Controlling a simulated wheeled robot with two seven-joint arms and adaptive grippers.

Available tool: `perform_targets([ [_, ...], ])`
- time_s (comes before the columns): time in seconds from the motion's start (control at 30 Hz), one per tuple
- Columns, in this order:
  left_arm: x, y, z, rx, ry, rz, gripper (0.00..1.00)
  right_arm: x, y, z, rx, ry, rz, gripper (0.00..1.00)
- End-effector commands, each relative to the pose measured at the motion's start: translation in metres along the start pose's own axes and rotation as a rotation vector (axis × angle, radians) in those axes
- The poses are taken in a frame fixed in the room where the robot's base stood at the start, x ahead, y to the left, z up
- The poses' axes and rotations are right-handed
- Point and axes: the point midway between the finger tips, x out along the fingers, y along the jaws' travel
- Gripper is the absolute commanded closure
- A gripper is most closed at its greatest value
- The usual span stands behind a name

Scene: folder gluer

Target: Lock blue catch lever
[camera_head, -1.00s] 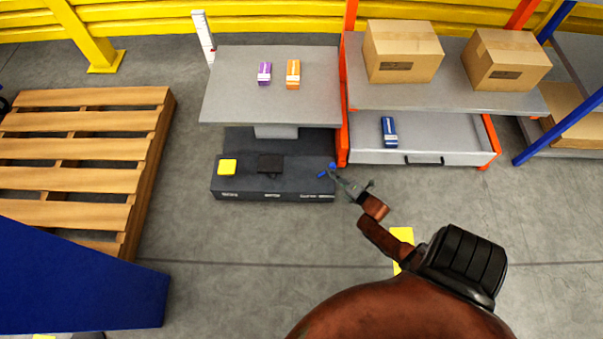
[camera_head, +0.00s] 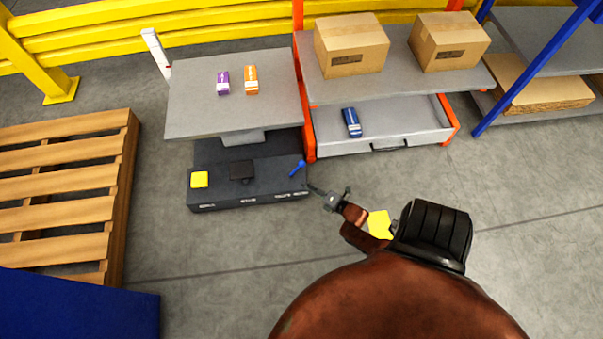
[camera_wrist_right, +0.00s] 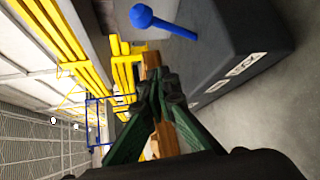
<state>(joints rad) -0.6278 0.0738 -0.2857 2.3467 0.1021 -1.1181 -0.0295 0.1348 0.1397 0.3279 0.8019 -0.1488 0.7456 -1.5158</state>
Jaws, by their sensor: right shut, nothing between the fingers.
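The blue catch lever (camera_head: 297,168) stands tilted on the right end of the dark machine base (camera_head: 250,203), its knob end up and to the right. It also shows in the right wrist view (camera_wrist_right: 160,20), with its round knob at the left end and the shaft running to the dark box. My right gripper (camera_head: 314,188) is just right of the base's right end, apart from the lever. In the right wrist view its green fingers (camera_wrist_right: 165,88) meet at the tips, shut with nothing between them. My left gripper is not in view.
A yellow block (camera_head: 199,180) and a black part (camera_head: 242,171) sit on the base. Behind is a grey table (camera_head: 200,100) with a purple and an orange box. A shelf's open drawer (camera_head: 400,130) holds a blue box. A pallet (camera_head: 60,200) lies left; floor at right is clear.

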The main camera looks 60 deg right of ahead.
Motion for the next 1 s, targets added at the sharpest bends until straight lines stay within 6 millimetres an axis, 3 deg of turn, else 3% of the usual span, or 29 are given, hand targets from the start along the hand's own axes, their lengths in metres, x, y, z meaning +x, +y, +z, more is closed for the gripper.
perform_targets([
  [0.23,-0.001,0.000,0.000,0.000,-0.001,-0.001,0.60,-0.017,-0.011,-0.003,0.000,0.000,0.002,1.00],
  [1.0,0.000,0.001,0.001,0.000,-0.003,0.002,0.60,-0.020,-0.013,-0.006,0.044,0.006,-0.031,1.00],
])
